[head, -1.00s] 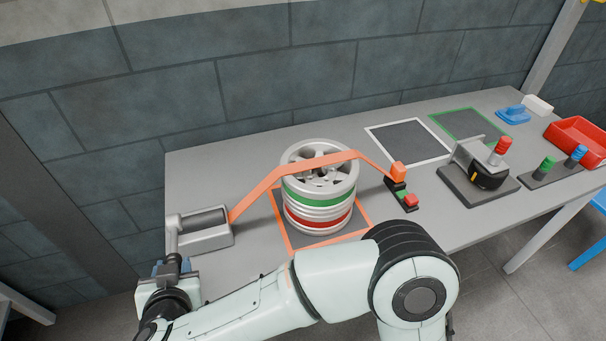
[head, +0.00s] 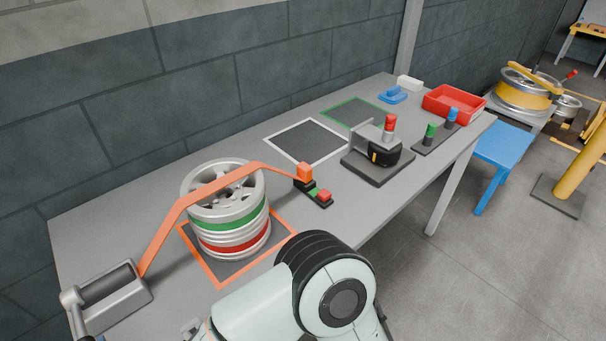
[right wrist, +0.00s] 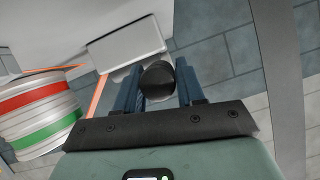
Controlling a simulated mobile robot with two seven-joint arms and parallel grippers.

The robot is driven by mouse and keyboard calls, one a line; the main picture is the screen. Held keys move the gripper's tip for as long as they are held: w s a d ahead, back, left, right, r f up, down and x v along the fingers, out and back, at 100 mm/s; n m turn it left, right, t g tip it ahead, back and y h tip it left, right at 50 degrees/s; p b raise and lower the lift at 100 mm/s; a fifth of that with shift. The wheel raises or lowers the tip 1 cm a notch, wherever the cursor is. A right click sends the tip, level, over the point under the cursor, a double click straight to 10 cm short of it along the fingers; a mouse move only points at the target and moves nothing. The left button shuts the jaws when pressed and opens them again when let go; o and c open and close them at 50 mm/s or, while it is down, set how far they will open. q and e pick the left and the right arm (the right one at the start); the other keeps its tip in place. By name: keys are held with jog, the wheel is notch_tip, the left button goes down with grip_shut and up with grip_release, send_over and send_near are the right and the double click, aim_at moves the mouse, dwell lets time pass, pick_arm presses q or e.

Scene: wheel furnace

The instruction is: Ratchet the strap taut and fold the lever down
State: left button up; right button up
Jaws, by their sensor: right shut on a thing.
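The ratchet (head: 117,299) is a grey metal box at the table's left end, with a grey lever (head: 73,309) upright at its left. The orange strap (head: 163,232) runs from it over the top of the silver wheel (head: 225,225), which has green and red bands, to a block with an orange top (head: 304,173). The strap looks straight, without visible sag. In the right wrist view, my right gripper (right wrist: 160,78) is shut on the lever's dark round knob (right wrist: 158,83); the ratchet body (right wrist: 127,47) is beyond it. In the head view this gripper is nearly all cut off. My left gripper is not in view.
The wheel stands on an orange-framed mat (head: 219,277). A red button (head: 325,195) is beside the strap's right end. Further right are a white-framed mat (head: 305,144), a black fixture with a red knob (head: 378,160), and a red tray (head: 453,103). A blue stool (head: 503,147) stands beyond.

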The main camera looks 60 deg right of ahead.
jog(key=shift+r, duration=0.1)
dwell(0.3)
jog(key=o, duration=1.1)
jog(key=shift+w, duration=0.1)
